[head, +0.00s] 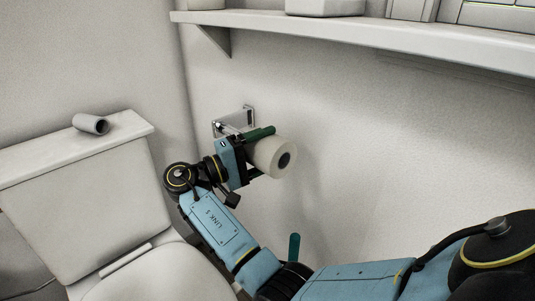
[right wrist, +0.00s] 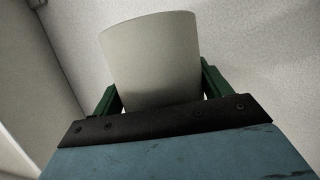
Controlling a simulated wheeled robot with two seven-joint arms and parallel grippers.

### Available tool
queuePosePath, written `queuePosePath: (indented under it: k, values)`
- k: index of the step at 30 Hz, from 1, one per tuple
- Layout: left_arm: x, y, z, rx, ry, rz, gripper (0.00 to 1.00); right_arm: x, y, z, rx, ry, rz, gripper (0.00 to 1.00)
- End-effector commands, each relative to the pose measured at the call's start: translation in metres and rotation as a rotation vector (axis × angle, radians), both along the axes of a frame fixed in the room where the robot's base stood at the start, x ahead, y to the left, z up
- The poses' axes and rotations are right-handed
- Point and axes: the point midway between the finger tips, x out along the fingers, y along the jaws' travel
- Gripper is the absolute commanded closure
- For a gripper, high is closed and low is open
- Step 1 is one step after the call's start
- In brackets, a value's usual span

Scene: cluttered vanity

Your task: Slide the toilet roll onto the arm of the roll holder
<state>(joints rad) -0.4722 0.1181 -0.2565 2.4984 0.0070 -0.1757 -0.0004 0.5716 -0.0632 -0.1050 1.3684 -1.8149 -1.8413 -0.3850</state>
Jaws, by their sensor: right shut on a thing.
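The toilet roll (head: 270,157) is white with a dark core hole facing right in the head view. My right gripper (head: 262,153) is shut on it, with one green finger above and one below. In the right wrist view the roll (right wrist: 152,60) sits between the two green fingers (right wrist: 158,88). The metal roll holder (head: 247,115) is fixed to the wall just behind and left of the roll. Its arm is partly hidden by my gripper, so I cannot tell whether the roll is on it. My left gripper is not in view.
An empty grey tube (head: 90,124) lies on the toilet tank lid (head: 130,128) at left. A white shelf (head: 350,32) with several things on it runs along the wall above. The wall right of the roll is clear.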

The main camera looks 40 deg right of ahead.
Motion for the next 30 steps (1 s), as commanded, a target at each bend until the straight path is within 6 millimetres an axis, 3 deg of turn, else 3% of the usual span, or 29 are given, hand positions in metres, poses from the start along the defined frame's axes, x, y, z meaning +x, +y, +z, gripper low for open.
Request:
queuePosePath:
  k: [12, 30]
  values:
    - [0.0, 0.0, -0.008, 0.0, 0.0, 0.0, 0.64, 0.012, 0.001, -0.001, 0.0, 0.0, 0.001, 0.48]
    - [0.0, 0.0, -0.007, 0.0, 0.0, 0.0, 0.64, 0.013, 0.001, 0.0, 0.0, 0.001, 0.001, 0.48]
